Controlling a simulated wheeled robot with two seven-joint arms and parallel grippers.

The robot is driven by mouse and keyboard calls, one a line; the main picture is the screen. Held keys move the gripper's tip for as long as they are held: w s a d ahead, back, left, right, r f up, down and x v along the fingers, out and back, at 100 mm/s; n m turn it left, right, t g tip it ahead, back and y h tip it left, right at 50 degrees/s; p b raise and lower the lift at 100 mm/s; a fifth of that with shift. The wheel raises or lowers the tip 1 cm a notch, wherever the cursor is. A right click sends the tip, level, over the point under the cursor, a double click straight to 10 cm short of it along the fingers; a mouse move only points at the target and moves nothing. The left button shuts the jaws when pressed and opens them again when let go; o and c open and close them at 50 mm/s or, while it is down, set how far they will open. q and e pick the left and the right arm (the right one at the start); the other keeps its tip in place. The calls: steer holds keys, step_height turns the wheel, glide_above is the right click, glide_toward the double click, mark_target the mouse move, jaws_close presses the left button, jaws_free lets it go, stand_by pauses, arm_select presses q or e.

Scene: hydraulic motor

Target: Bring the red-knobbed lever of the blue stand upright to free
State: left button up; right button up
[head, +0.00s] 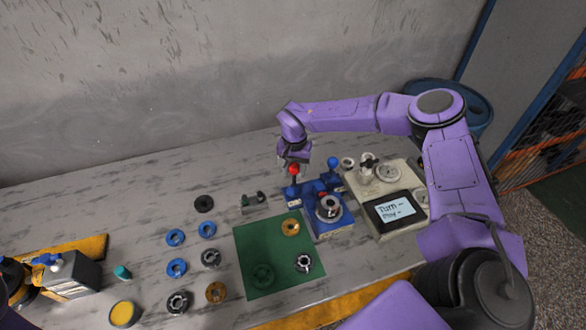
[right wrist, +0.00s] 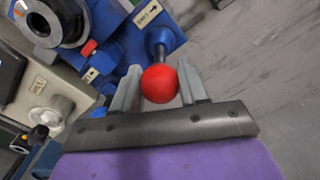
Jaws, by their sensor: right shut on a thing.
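The blue stand (head: 330,222) is on the table right of the green mat, with a silver ring-shaped part (head: 328,207) on it. Its red-knobbed lever (head: 294,169) is at the stand's back left, and the lever's exact tilt is hard to tell. My right gripper (head: 294,160) reaches down to it from above. In the right wrist view the red knob (right wrist: 159,84) lies between the two fingers, and my right gripper (right wrist: 158,90) is shut on it. The metal shaft runs from the knob to the blue body (right wrist: 150,30). My left gripper is not visible.
A blue knob (head: 332,162) stands right of the red one. A pale device with a screen (head: 392,209) is close on the right. The green mat (head: 250,248) and several loose rings (head: 177,267) lie left.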

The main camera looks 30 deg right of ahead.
steer(key=shift+d, duration=0.1)
steer(key=o, duration=0.7)
steer(key=shift+d, duration=0.1)
step_height(320, 180, up, 2)
steer(key=shift+r+p, duration=0.15)
steer(key=shift+p, duration=0.75)
step_height(320, 180, up, 2)
steer(key=shift+r+p, duration=0.15)
steer(key=shift+p, duration=0.55)
steer(key=shift+r, duration=0.75)
